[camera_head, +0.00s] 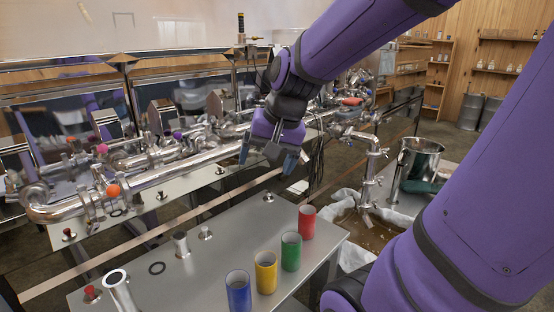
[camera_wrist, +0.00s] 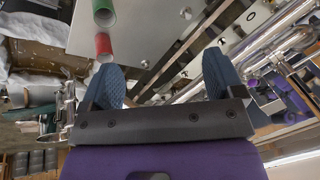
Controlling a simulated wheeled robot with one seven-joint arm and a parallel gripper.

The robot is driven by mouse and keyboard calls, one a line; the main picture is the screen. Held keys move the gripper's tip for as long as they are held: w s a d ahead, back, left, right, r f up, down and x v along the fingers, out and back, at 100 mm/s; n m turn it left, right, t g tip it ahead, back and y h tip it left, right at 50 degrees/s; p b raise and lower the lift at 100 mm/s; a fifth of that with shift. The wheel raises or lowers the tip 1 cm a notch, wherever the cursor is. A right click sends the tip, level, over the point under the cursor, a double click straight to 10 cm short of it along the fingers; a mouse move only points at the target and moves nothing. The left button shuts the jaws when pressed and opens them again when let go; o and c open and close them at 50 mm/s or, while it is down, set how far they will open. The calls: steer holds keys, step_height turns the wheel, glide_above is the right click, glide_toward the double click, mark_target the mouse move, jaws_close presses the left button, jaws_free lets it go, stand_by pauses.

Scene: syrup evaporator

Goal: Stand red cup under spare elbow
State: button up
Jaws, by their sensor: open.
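The red cup (camera_head: 307,223) stands upright at the back right of the grey metal table, last in a row of coloured cups. It also shows in the wrist view (camera_wrist: 104,46), beyond the left fingertip. My gripper (camera_head: 268,157) is open and empty, above and behind the cup, apart from it; its two blue fingers spread in the wrist view (camera_wrist: 160,72). A bent chrome elbow (camera_head: 40,204) ends the pipe run at left. I cannot tell which is the spare elbow.
Green (camera_head: 291,251), yellow (camera_head: 265,272) and blue (camera_head: 238,292) cups stand beside the red one. Small fittings and a black ring (camera_head: 157,268) lie at the table's left. Chrome pipework (camera_head: 187,168) runs behind. A steel pot (camera_head: 418,160) stands right. The table's middle is fairly clear.

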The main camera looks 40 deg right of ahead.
steer(key=s+a+r+n+t+h, duration=0.1)
steer(key=s+a+r+n, duration=0.3)
steer(key=s+n, duration=0.3)
steer(key=shift+s+a+r+n, duration=0.3)
steer(key=shift+s+a, duration=0.45)
steer(key=shift+s, duration=0.3)
